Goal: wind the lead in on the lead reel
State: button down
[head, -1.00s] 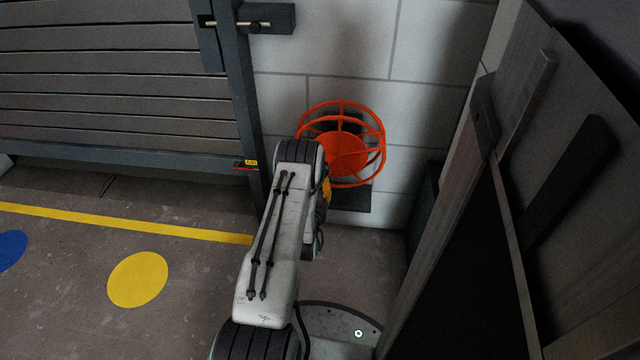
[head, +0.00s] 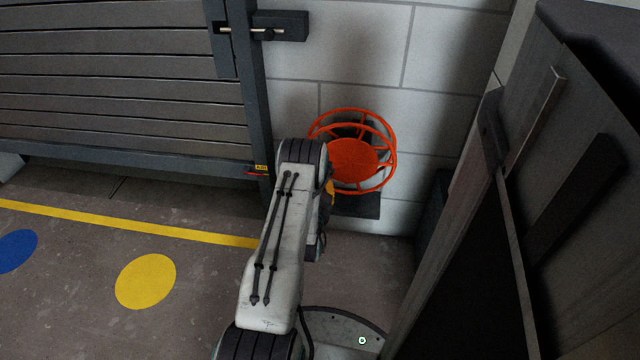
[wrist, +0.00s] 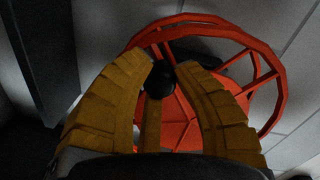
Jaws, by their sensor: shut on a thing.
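The lead reel (head: 352,158) is an orange open-ribbed drum mounted low on the pale block wall. In the wrist view the reel (wrist: 180,128) fills the middle and right, with its round rim and spokes. My gripper (wrist: 162,66) is shut on a dark knob (wrist: 160,80) that stands out in front of the reel's orange disc. In the head view my arm hides most of the gripper; only a bit of yellow (head: 329,190) shows left of the reel. I cannot make out the lead itself.
A slatted grey gate (head: 120,95) with a bolt (head: 262,30) stands left of the reel. Dark boards (head: 560,150) lean close on the right. The floor at left, with a yellow line (head: 130,222) and painted discs (head: 146,281), is clear.

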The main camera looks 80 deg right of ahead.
jog(key=c, duration=0.9)
grip_release()
jog(key=shift+w, duration=0.1)
jog(key=shift+c, duration=0.2)
jog(key=shift+a, duration=0.1)
jog(key=a, duration=0.7)
jog(key=shift+s+a+r, duration=0.15)
jog(key=shift+s+r, duration=0.1)
jog(key=shift+s, duration=0.05)
